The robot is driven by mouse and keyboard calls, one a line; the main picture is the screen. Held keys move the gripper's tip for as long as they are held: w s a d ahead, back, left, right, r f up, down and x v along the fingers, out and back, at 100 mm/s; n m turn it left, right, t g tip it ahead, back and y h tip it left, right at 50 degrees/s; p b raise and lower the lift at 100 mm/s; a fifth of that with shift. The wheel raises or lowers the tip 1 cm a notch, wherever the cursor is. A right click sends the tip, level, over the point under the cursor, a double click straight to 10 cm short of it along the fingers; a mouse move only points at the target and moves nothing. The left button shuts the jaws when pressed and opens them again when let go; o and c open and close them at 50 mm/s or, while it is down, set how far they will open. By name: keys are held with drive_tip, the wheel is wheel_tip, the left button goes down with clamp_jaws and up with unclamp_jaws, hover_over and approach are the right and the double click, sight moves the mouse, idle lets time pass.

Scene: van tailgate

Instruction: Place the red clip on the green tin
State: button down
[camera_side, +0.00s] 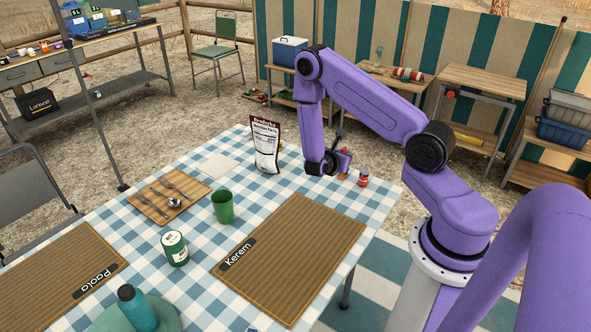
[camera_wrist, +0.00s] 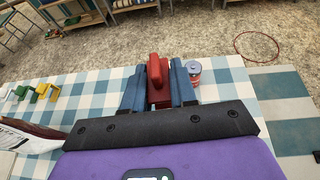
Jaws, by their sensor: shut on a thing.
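The red clip (camera_wrist: 156,76) is between the two blue fingers of my gripper (camera_wrist: 158,88) in the wrist view. My gripper is shut on it. In the side view my gripper (camera_side: 342,161) is at the far right corner of the checked table, and the clip is small and partly hidden there. Whether the clip touches the cloth is hard to tell. The green tin (camera_side: 175,249), with a white label, stands upright on the near left part of the table, between the two brown mats and well away from my gripper.
A small red jar (camera_side: 363,178) stands close beside my gripper. A brown-and-white pouch (camera_side: 265,146) stands to its left. A green cup (camera_side: 222,207) stands behind the tin. A cutlery board (camera_side: 168,197), the Kerem mat (camera_side: 318,235) and a teal bottle (camera_side: 136,308) are also on the table.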

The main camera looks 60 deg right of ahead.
drive_tip(key=w+a+r+n+t+y, duration=0.25)
drive_tip(key=w+a+n+t, duration=0.3)
drive_tip(key=a, duration=0.55)
drive_tip(key=w+a+r+n+t+y, duration=0.2)
drive_tip(key=w+a+n+t+y, duration=0.3)
drive_tip(key=a, duration=0.7)
drive_tip(key=s+a+r+n+t+y, duration=0.1)
drive_tip(key=a+r+n+y, duration=0.15)
drive_tip(key=a, duration=0.85)
drive_tip(key=a+r+n+t+y, duration=0.1)
drive_tip(key=a+r+n+y, duration=0.2)
drive_tip(key=a, duration=0.8)
drive_tip(key=n, duration=0.1)
hover_over(171, 238)
drive_tip(key=shift+y, duration=0.3)
drive_tip(key=f, duration=0.9)
drive_tip(key=shift+s+d+f, duration=0.1)
drive_tip(key=shift+s+f, duration=0.3)
drive_tip(key=shift+w+f, duration=0.25)
drive_tip(key=shift+f, duration=1.65)
drive_tip(key=shift+f, duration=0.1)
